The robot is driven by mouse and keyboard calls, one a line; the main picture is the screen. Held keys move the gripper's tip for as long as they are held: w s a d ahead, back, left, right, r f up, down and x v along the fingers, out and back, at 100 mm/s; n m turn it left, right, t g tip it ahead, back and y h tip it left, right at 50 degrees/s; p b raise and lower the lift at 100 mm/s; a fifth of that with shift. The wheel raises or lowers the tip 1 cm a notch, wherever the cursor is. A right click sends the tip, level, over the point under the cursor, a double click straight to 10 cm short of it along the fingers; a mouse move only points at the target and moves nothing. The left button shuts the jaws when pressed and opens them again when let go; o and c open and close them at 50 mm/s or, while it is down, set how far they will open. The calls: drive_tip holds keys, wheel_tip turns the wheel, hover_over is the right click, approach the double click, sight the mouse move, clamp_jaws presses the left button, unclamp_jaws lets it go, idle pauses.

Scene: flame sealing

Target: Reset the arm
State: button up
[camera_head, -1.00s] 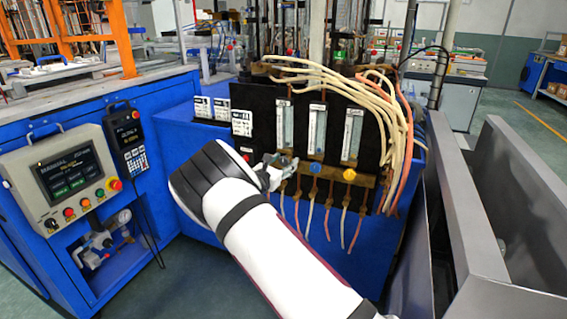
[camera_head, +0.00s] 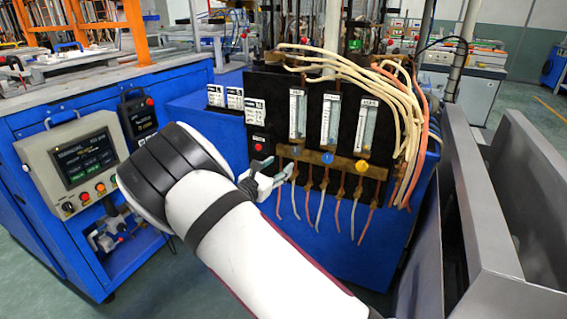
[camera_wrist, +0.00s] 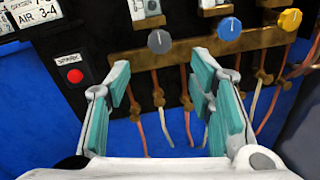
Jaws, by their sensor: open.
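My gripper (camera_wrist: 163,100) is open and empty in the wrist view, its teal-padded fingers spread apart in front of the black gas panel. In the head view my gripper (camera_head: 268,180) shows past my white arm, in front of the lower part of the panel (camera_head: 272,108). The grey knob (camera_wrist: 160,41) lies just beyond the gap between the fingers in the wrist view. The blue knob (camera_wrist: 229,28) and the yellow knob (camera_wrist: 289,19) are to its right. The red spark button (camera_wrist: 75,76) is left of the fingers. I see no contact with any of them.
Copper and white tubes (camera_head: 322,208) hang below the panel, and pale hoses (camera_head: 405,110) loop over its right side. A control box with a screen (camera_head: 85,160) stands at left. Grey metal walls (camera_head: 470,210) bound the right. Open floor shows at the lower left.

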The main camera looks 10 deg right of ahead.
drive_tip(key=shift+s+a, duration=0.15)
drive_tip(key=s+d+r+m+g+y, duration=0.1)
drive_tip(key=s+d+r+m+g, duration=0.4)
drive_tip(key=s, duration=0.3)
drive_tip(key=s+d+r+m+g, duration=0.35)
drive_tip(key=s+d+m, duration=0.3)
drive_tip(key=s, duration=0.25)
drive_tip(key=s+d+r+m+g+y, duration=0.1)
drive_tip(key=s+d+r+m+g, duration=0.35)
drive_tip(key=s+d, duration=0.3)
drive_tip(key=s+a+r+m+y, duration=0.1)
drive_tip(key=s+a+m+y, duration=0.25)
drive_tip(key=s, duration=0.75)
drive_tip(key=s+a+m+y, duration=0.3)
drive_tip(key=s+a, duration=0.1)
drive_tip(key=s, duration=0.6)
drive_tip(key=s+a+r+m+y, duration=0.1)
drive_tip(key=s+a+m+y, duration=0.25)
drive_tip(key=s, duration=0.75)
wheel_tip(320, 180, up, 24)
drive_tip(key=t+p, duration=0.3)
drive_tip(key=p, duration=2)
drive_tip(key=shift+r+t, duration=0.25)
drive_tip(key=shift+t, duration=0.15)
drive_tip(key=shift+a+p, duration=0.1)
drive_tip(key=shift+p, duration=0.2)
drive_tip(key=shift+c, duration=0.6)
